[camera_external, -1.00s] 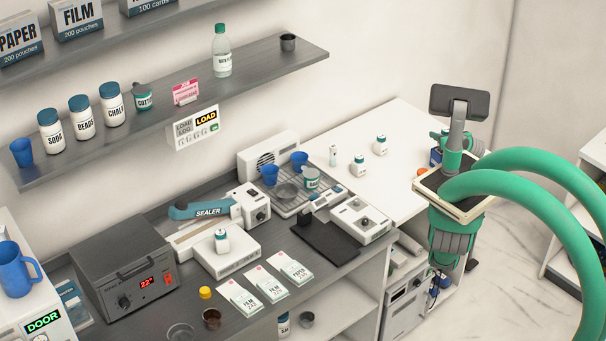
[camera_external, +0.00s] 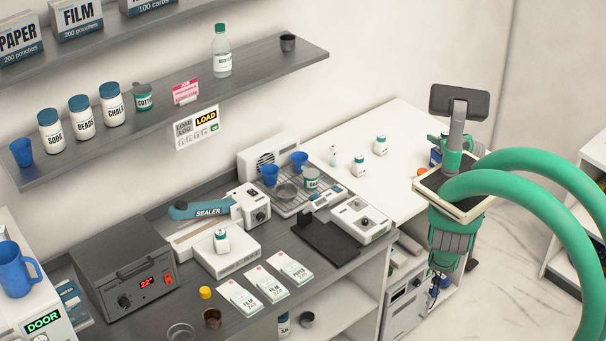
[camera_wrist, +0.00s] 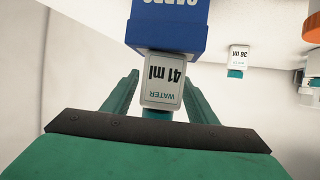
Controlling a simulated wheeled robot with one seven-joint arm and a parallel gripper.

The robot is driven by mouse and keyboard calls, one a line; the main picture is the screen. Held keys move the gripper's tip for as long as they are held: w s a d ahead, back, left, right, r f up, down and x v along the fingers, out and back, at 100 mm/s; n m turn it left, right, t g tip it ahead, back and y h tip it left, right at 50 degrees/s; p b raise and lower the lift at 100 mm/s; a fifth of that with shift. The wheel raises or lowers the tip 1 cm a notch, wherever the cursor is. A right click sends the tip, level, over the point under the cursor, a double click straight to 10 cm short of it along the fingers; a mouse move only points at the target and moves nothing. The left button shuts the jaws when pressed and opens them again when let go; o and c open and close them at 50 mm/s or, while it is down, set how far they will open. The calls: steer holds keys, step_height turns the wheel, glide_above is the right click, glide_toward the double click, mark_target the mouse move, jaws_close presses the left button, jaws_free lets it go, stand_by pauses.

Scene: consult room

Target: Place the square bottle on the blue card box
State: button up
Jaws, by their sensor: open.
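The square bottle (camera_wrist: 162,82), white with a "WATER 41 ml" label and a teal cap, shows upside down in the wrist view. It stands upright on the blue card box (camera_wrist: 168,28), its base against the box's top. My gripper (camera_wrist: 161,76) is open, with one green finger on each side of the bottle and gaps between. In the external view, part of the blue box (camera_external: 435,158) shows beside my gripper (camera_external: 441,140). The bottle is hidden there by my arm.
Other small bottles stand on the white table, including one (camera_external: 359,166) and another (camera_external: 380,145). A "36 ml" bottle (camera_wrist: 238,57) and an orange-and-white object (camera_wrist: 312,25) are near the box in the wrist view. The white tabletop (camera_external: 400,125) has free room.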

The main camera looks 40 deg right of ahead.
steer(key=v, duration=1.1)
steer(key=shift+s+a, duration=0.15)
steer(key=shift+s, duration=0.1)
